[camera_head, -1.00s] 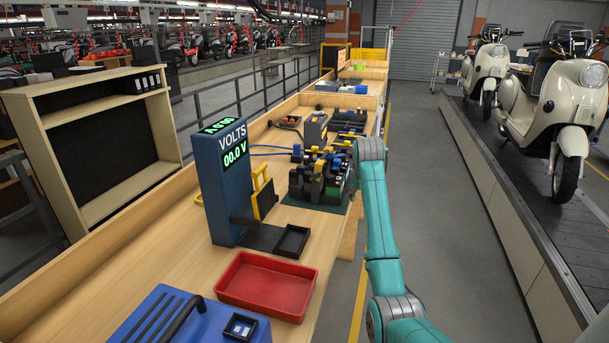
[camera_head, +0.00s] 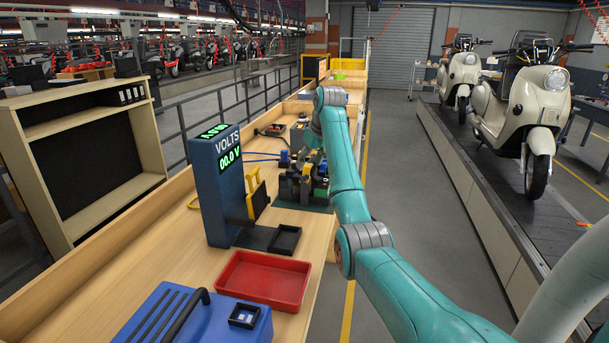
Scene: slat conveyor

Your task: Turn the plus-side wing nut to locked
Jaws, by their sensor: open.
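A dark test fixture with black, blue and yellow parts (camera_head: 288,180) stands on the wooden bench (camera_head: 205,285), behind the volts meter as I see it. My teal arm reaches over the bench and covers the right side of the fixture. The wing nuts are too small and too covered to tell apart, and I cannot make out the plus-side one or its position.
A blue volts meter (camera_head: 212,200) reading 00.0 V stands on the bench, with a small black tray (camera_head: 285,240) beside it. A red tray (camera_head: 263,281) and a blue case (camera_head: 165,318) are nearer. Cream scooters (camera_head: 525,105) stand on the conveyor (camera_head: 480,205) at right.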

